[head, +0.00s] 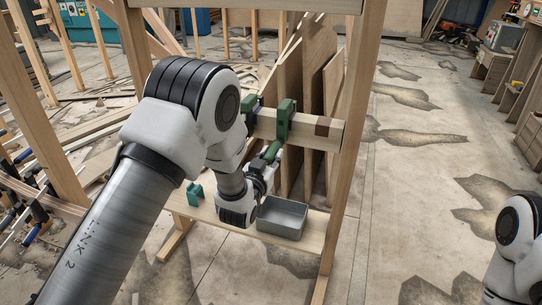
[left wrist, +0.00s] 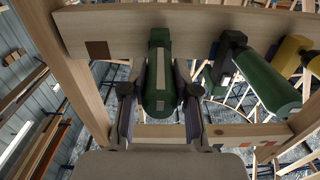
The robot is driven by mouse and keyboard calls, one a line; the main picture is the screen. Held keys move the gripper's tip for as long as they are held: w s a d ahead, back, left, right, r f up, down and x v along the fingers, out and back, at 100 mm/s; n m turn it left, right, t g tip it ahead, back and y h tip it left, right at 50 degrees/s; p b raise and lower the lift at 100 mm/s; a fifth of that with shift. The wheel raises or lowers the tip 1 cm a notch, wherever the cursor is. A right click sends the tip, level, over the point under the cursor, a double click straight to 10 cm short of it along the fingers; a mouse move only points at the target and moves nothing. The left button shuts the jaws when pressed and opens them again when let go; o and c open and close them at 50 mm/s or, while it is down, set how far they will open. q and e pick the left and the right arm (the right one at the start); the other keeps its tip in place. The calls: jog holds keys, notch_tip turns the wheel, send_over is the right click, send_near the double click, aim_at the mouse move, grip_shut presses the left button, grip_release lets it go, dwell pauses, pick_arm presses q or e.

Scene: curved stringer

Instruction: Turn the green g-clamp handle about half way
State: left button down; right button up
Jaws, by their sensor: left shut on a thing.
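A green g-clamp (head: 284,118) sits on a horizontal wooden beam (head: 328,130), next to a dark brown patch. Its thick green handle (left wrist: 160,88) points towards the left wrist camera. My left gripper (head: 269,158) is below the beam at this handle. In the left wrist view, its two fingers (left wrist: 161,98) lie on either side of the handle and are shut on it. The fingertips are partly hidden by the arm in the head view. My right gripper is out of view; only part of my right arm shows at the lower right.
Another green clamp (left wrist: 268,84) and a yellow clamp (left wrist: 296,52) are on the same beam close by. A grey metal tray (head: 282,218) and a small teal item (head: 195,194) rest on the lower plank (head: 313,243). Wooden posts flank the beam. Floor to the right is clear.

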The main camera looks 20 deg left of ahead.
pick_arm(q)
jog(key=m, duration=0.3)
jog(key=shift+m, duration=0.4)
jog(key=m, duration=0.4)
jog(key=shift+a+m+p, duration=0.1)
jog(key=shift+m+p, duration=0.2)
jog(key=shift+p, duration=0.05)
jog(key=m, duration=0.4)
jog(key=shift+m, duration=0.3)
jog(key=m, duration=0.4)
jog(key=shift+m, duration=0.3)
jog(key=c, duration=0.9)
grip_release()
jog(key=shift+o, duration=0.2)
jog(key=shift+s, duration=0.1)
